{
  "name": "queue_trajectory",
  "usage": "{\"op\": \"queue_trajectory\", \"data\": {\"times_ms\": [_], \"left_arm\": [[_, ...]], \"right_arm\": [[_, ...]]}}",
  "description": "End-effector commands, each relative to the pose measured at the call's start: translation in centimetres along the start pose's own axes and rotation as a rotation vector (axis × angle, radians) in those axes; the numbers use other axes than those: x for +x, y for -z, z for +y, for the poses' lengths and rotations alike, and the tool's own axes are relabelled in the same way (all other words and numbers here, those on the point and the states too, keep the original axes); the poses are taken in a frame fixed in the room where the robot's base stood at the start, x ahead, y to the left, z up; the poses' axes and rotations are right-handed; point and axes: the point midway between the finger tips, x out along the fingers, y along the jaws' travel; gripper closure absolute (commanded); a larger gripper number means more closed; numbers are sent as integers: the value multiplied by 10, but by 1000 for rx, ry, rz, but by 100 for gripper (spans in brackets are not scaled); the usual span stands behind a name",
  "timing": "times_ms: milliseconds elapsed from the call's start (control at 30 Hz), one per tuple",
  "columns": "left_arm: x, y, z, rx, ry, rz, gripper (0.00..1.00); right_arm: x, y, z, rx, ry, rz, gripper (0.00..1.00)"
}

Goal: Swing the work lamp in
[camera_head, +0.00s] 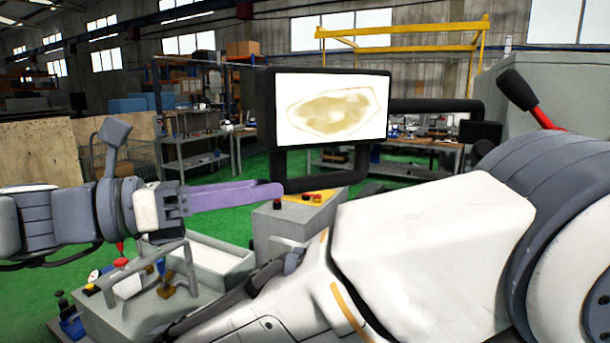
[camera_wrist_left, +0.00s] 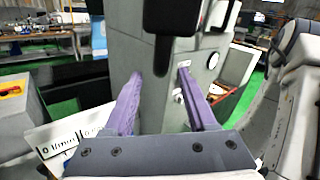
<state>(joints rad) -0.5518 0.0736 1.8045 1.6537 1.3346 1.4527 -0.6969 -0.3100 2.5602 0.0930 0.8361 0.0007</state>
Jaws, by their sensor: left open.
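I cannot pick out the work lamp with certainty. A black-framed panel (camera_head: 331,83) with a bright, stained face stands upright in the middle of the head view, on a thick black tube arm (camera_head: 435,105). A black piece with a stem below it (camera_wrist_left: 172,45) hangs at the top of the left wrist view; I cannot tell what it belongs to. My left gripper (camera_head: 268,193) is open, its purple fingers just below the panel's lower left. In the left wrist view the gripper (camera_wrist_left: 160,72) shows its fingers apart with nothing held. My right gripper is out of view.
A grey column with a dial (camera_wrist_left: 213,60) stands ahead in the left wrist view. A black and red bar (camera_head: 522,92) is at upper right. A large white arm body fills the lower right.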

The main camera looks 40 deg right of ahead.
Motion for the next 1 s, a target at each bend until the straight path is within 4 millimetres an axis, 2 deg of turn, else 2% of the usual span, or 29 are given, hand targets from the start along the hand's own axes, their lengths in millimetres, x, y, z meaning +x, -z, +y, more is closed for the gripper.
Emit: {"op": "queue_trajectory", "data": {"times_ms": [300, 500, 633, 900, 933, 1000], "left_arm": [[59, -2, -1, 0, 1, 5, 43], [85, 0, -1, 2, -2, 5, 43], [92, 1, 0, 2, -4, 5, 43], [93, 2, 0, 4, -5, 5, 43], [93, 2, 0, 4, -5, 5, 51], [93, 2, 0, 4, -5, 5, 77]], "right_arm": [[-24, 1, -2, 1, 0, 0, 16], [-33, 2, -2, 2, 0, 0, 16], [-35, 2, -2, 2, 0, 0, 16], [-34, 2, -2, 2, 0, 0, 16], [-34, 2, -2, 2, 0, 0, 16], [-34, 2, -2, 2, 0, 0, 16]]}}
